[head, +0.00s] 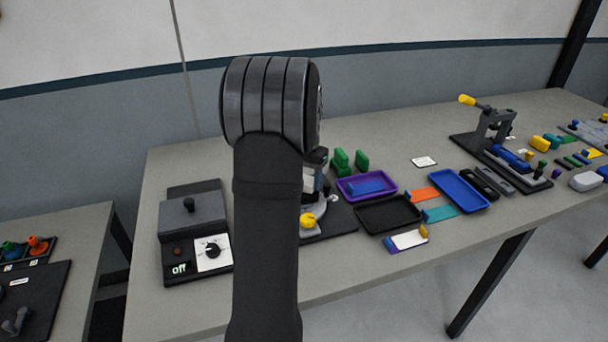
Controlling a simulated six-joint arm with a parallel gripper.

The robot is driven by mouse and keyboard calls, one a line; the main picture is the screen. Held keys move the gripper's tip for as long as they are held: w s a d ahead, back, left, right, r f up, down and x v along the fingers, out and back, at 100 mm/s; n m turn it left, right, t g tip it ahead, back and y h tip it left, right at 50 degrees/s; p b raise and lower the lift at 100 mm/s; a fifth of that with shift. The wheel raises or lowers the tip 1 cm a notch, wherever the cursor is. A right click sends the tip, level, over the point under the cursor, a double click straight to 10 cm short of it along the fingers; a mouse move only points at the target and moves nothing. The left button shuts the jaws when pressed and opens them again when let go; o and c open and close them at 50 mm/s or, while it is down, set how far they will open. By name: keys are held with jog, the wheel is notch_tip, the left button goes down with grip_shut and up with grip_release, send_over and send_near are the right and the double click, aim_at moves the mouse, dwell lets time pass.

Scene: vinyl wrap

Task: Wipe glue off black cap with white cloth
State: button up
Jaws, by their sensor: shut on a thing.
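My own dark arm rises through the middle of the head view and covers part of the table. My gripper does not show clearly; it is hidden behind the arm or out of view. I cannot make out a black cap with glue on it. No white cloth can be told for sure. A white flat piece with purple and yellow ends (408,240) lies at the table's front edge. A rounded whitish object (587,181) lies at the far right. A fixture with a yellow knob (307,220) stands partly hidden just right of my arm.
A grey box with a dial and "off" label (194,222) stands left of my arm. A purple tray (345,197), black tray (366,220) and blue tray (479,205) lie right. A yellow-handled press (492,126) stands farther right. The back of the table is mostly clear.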

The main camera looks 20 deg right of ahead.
jog(key=s, duration=0.3)
jog(key=shift+s, duration=0.15)
jog(key=shift+s+r, duration=0.1)
jog(key=shift+s, duration=0.05)
jog(key=shift+r, duration=4.05)
jog(key=shift+f, duration=0.2)
